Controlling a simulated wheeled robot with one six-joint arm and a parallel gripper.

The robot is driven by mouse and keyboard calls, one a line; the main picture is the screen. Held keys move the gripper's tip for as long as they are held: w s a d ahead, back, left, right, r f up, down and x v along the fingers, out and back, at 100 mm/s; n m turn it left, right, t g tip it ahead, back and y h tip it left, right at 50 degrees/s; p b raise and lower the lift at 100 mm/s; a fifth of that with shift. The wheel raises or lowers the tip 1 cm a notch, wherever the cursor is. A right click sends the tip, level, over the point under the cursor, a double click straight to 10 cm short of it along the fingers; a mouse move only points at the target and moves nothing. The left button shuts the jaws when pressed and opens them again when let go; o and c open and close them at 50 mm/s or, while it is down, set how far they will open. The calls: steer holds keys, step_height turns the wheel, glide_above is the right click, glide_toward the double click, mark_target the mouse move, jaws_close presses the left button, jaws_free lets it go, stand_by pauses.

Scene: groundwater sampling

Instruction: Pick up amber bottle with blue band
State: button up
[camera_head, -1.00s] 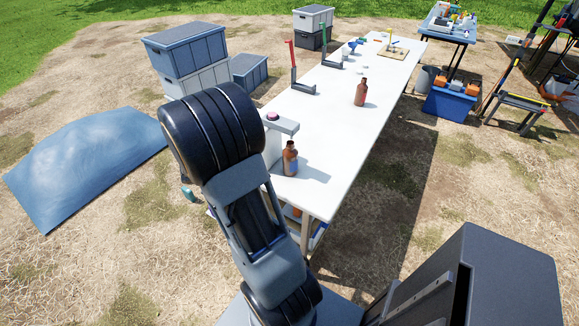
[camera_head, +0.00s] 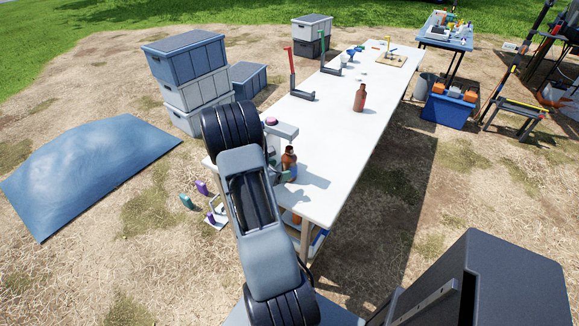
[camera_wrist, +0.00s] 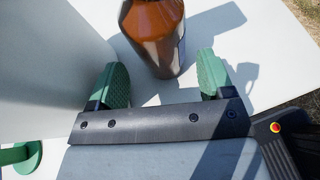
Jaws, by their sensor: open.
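An amber bottle (camera_head: 289,157) stands upright near the close end of the white table, and I cannot clearly make out its band. My gripper is open and empty, low over the tabletop. In the head view my arm partly hides the gripper. A second, reddish-brown bottle (camera_head: 360,98) stands farther along the table.
A grey device with a pinkish top (camera_head: 280,130) stands close to the near bottle's left. Red-handled (camera_head: 291,75) and green-handled (camera_head: 326,66) stands are along the table's left edge. The white table (camera_head: 335,145) is clear to the bottle's right. Stacked grey bins (camera_head: 190,85) stand behind left.

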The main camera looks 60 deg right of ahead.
mark_target(283, 168)
steer(key=shift+p+x, duration=0.3)
steer(key=shift+x, duration=2.35)
steer(key=c, duration=1)
steer(key=shift+o, duration=0.2)
steer(key=shift+r, duration=0.1)
